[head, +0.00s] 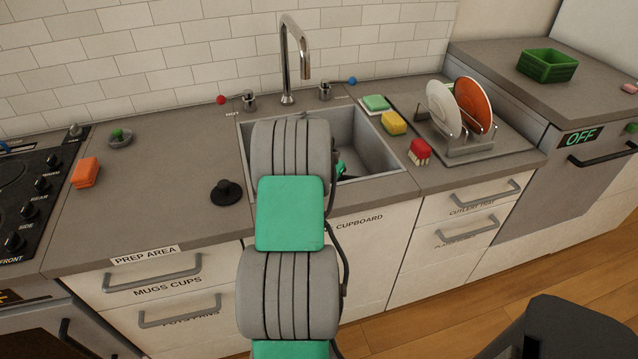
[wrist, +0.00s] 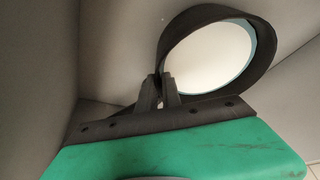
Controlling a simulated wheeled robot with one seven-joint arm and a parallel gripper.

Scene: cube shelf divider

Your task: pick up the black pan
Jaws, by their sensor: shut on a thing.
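The black pan (wrist: 262,78) shows in the wrist view as a dark round wall around a pale disc with a light blue edge. I cannot tell whether the disc is the pan's inside or a separate plate. My gripper (wrist: 160,86) is shut on the pan's near-left rim, with its fingertips close together there. The pan is among grey walls that look like the sink basin. In the head view my arm hides the pan and most of my gripper over the sink (head: 372,140).
A chrome tap (head: 291,60) rises behind the sink. A black plug-like object (head: 226,192) lies on the counter to the left. A yellow sponge (head: 394,123), a red brush (head: 419,152) and a dish rack (head: 470,145) with plates stand to the right. The left counter is mostly clear.

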